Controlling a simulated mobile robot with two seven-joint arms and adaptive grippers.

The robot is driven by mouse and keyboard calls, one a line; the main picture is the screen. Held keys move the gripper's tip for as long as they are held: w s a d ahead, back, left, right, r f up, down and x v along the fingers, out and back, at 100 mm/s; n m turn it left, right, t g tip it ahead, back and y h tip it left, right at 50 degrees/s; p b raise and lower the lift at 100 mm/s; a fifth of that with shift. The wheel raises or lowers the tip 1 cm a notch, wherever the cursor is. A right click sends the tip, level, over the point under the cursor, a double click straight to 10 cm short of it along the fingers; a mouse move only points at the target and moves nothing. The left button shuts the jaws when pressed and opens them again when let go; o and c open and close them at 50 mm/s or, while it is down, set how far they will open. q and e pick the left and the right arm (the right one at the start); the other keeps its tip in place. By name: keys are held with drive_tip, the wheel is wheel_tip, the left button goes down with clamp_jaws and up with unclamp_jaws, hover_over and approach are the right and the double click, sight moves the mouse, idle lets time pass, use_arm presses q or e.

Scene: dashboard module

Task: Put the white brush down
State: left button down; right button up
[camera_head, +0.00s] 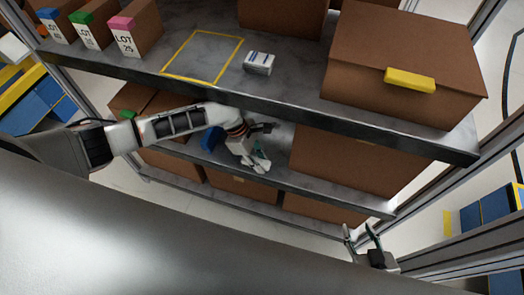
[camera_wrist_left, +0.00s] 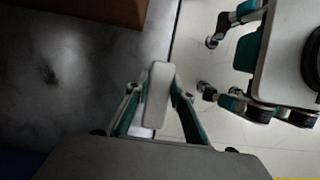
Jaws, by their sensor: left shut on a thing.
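My left gripper (camera_head: 261,158) is at the middle shelf (camera_head: 283,180), near its front edge and below the top shelf. In the left wrist view its two teal fingers (camera_wrist_left: 157,92) are shut on the white brush (camera_wrist_left: 157,78), a pale rounded block. The brush lies over the shelf edge in that view, with grey shelf on the left and floor on the right. I cannot tell whether it touches the shelf. In the head view the brush is too small to make out.
A cardboard box (camera_head: 350,155) stands on the middle shelf right of my left gripper, and a blue bin (camera_head: 211,138) is to the left.

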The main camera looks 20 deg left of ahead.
use_arm(q)
drive_tip(key=w+b, duration=0.1)
drive_tip(key=w, duration=0.2)
drive_tip(key=w+a+b, duration=0.1)
drive_tip(key=w, duration=0.3)
drive_tip(key=shift+w+a, duration=0.1)
drive_tip(key=shift+a, duration=0.1)
drive_tip(key=shift+f+b, duration=0.8)
drive_tip(key=shift+f, duration=1.05)
drive_tip(key=shift+r, duration=0.1)
drive_tip(key=c, duration=1.8)
unclamp_jaws()
drive_tip(key=shift+o, duration=0.2)
